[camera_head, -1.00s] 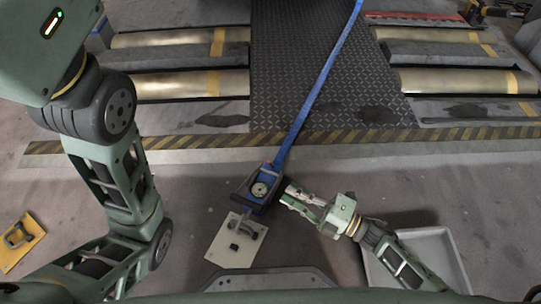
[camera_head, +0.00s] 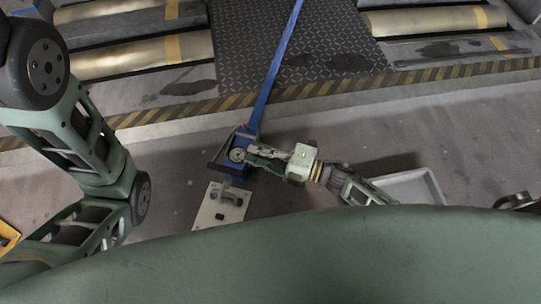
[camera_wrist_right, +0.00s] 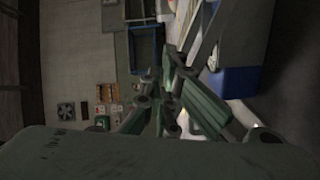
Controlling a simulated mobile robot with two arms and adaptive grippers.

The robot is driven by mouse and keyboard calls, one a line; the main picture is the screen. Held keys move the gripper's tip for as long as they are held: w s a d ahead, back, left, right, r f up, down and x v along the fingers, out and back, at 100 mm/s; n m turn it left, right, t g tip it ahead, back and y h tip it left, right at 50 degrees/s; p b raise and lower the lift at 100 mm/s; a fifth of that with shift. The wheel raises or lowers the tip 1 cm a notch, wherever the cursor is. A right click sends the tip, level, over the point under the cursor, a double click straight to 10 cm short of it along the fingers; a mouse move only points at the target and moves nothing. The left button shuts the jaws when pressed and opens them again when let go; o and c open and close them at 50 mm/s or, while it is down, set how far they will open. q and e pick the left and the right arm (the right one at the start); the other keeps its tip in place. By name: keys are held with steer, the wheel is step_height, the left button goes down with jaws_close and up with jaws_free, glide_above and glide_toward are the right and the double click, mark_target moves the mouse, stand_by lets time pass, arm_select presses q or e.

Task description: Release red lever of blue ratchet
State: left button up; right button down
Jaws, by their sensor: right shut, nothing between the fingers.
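The blue ratchet (camera_head: 236,163) sits at the near end of a taut blue strap (camera_head: 272,75), above a pale floor plate. A dark handle shows on its left side. I cannot make out the red lever clearly. My right gripper (camera_head: 252,151) is shut and empty, with its fingertips at the right side of the ratchet, overlapping it in the head view; whether they touch I cannot tell.
The pale anchor plate (camera_head: 233,212) lies on the floor in front of the ratchet. A white tray (camera_head: 437,188) is at the right. Metal rollers (camera_head: 425,22) and a yellow-black striped edge (camera_head: 375,73) lie beyond. A yellow plate (camera_head: 8,237) is at the far left edge.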

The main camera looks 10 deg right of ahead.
mark_target(246, 127)
steer(key=b+x, duration=0.1)
steer(key=x, duration=0.3)
steer(key=shift+f, duration=0.15)
steer(key=shift+w+d+f+b, duration=0.2)
steer(key=shift+w+d+b, duration=0.1)
steer(key=shift+w+b, duration=0.3)
steer(key=shift+w+d+f+b, duration=0.15)
steer(key=shift+w+d+b, duration=0.1)
steer(key=shift+w+b, duration=0.3)
steer(key=shift+w+d+b, duration=0.2)
steer(key=shift+w+b, duration=0.1)
steer(key=shift+w, duration=0.3)
steer(key=shift+r, duration=0.15)
steer(key=shift+r+p, duration=0.15)
steer(key=shift+p, duration=0.2)
steer(key=shift+w+d+r+m+p, duration=0.1)
steer(key=shift+w+m+p, duration=0.1)
steer(key=shift+m+p, duration=0.2)
